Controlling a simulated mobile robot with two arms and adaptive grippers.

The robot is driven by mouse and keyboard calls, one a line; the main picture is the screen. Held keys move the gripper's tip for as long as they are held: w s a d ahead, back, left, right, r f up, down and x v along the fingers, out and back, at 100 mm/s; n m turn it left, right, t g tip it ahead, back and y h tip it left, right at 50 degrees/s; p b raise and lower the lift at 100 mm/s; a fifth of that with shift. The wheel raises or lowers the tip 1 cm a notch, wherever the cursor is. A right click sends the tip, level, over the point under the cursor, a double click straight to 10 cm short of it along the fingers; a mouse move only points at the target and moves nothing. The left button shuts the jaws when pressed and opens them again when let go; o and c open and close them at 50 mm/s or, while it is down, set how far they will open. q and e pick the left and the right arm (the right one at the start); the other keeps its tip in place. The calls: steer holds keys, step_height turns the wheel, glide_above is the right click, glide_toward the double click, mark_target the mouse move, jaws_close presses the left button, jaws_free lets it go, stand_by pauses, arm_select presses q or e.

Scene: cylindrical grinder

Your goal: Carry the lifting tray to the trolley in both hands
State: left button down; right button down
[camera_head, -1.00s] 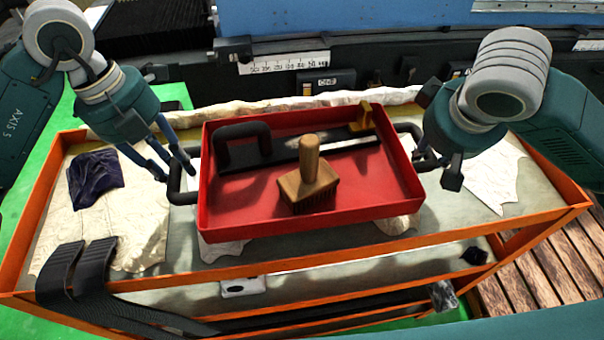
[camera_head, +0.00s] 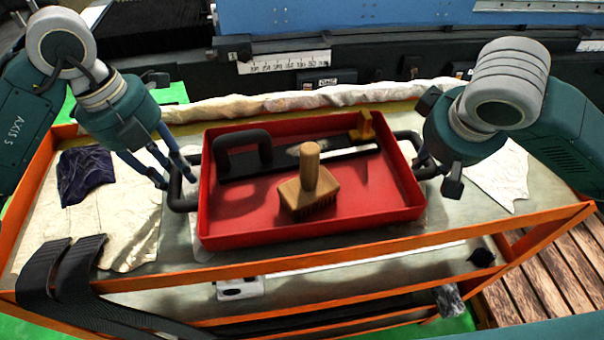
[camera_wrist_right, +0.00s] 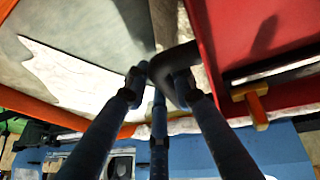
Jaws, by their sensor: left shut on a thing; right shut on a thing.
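The lifting tray is red and shallow (camera_head: 215,222), with a black handle at each end. It lies level over the top of the orange-framed trolley (camera_head: 190,277); I cannot tell whether it touches that top. My left gripper (camera_head: 176,172) is shut on the left handle (camera_head: 172,192). My right gripper (camera_head: 432,172) is shut on the right handle (camera_head: 412,136). In the right wrist view, my right gripper's fingers (camera_wrist_right: 165,85) close around the dark handle (camera_wrist_right: 176,58), beside the red tray wall (camera_wrist_right: 205,40). A wooden brush (camera_head: 310,185) and a black straightedge-like tool (camera_head: 245,152) lie in the tray.
A dark cloth (camera_head: 86,176) and a cream cloth (camera_head: 120,225) lie left on the trolley top; a white sheet (camera_head: 500,178) lies right. Black straps (camera_head: 75,270) hang over its front left. The machine (camera_head: 400,15) stands behind. Wooden slats (camera_head: 535,275) show at lower right.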

arm_select(q)
steer(key=shift+f+b, duration=0.45)
steer(key=shift+f, duration=0.05)
arm_select(e)
steer(key=shift+d+f, duration=0.1)
steer(key=shift+f, duration=0.45)
arm_select(q)
steer(key=c, duration=1.4)
jaws_free()
steer(key=shift+c, duration=0.2)
arm_select(e)
steer(key=c, duration=1.4)
jaws_free()
steer(key=shift+r, duration=0.1)
steer(key=shift+c, duration=0.2)
arm_select(q)
steer(key=shift+s+r, duration=0.1)
steer(key=shift+s, duration=0.05)
arm_select(e)
steer(key=shift+s, duration=0.15)
